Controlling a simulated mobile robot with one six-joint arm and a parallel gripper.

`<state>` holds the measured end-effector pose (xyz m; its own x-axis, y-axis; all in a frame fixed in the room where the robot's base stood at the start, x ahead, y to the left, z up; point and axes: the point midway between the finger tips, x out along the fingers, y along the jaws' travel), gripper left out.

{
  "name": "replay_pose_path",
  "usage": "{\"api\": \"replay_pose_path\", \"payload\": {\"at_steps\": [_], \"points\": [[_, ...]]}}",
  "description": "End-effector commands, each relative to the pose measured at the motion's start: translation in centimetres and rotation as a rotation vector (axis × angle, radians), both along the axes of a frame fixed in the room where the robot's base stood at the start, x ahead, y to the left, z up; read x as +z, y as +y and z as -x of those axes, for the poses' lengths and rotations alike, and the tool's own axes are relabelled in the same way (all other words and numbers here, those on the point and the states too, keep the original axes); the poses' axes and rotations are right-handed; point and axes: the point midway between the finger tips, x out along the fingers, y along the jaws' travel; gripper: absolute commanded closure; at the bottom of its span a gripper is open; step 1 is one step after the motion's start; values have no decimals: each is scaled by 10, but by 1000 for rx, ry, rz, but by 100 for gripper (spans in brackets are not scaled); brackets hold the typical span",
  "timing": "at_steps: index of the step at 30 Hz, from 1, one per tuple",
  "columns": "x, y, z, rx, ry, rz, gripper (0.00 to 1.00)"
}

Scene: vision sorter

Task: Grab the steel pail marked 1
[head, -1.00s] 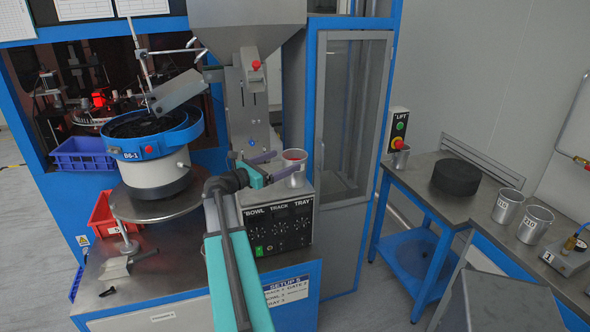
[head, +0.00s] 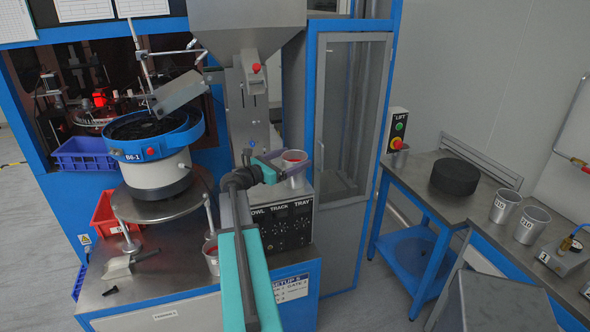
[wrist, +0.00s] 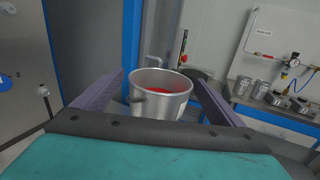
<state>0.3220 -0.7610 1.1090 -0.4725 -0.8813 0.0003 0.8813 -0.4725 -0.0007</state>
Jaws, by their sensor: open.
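A steel pail (head: 296,180) with red contents stands on top of the control box with the knobs. In the wrist view the pail (wrist: 165,101) is between the two purple fingers of my gripper (wrist: 160,78), with its rim and red contents showing. My gripper (head: 281,163) is open, with its fingers reaching to either side of the pail. I cannot tell whether they touch it. No mark is readable on this pail. A second steel pail (head: 212,258) with red inside sits lower, left of my arm and partly hidden by it.
The control box (head: 290,225) is under the pail, and a steel hopper (head: 245,20) with its chute is above and left. The blue bowl feeder (head: 155,150) is at left. Two marked pails (head: 505,207) (head: 532,226) stand on the right bench. A glass-panelled blue cabinet (head: 350,120) stands behind.

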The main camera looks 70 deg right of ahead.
Motion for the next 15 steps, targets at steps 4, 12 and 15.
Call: {"api": "replay_pose_path", "payload": {"at_steps": [4,12,15], "points": [[1,-11,5,0,-1,0,9],[0,-12,6,0,-1,0,9],[0,-12,6,0,-1,0,9]]}}
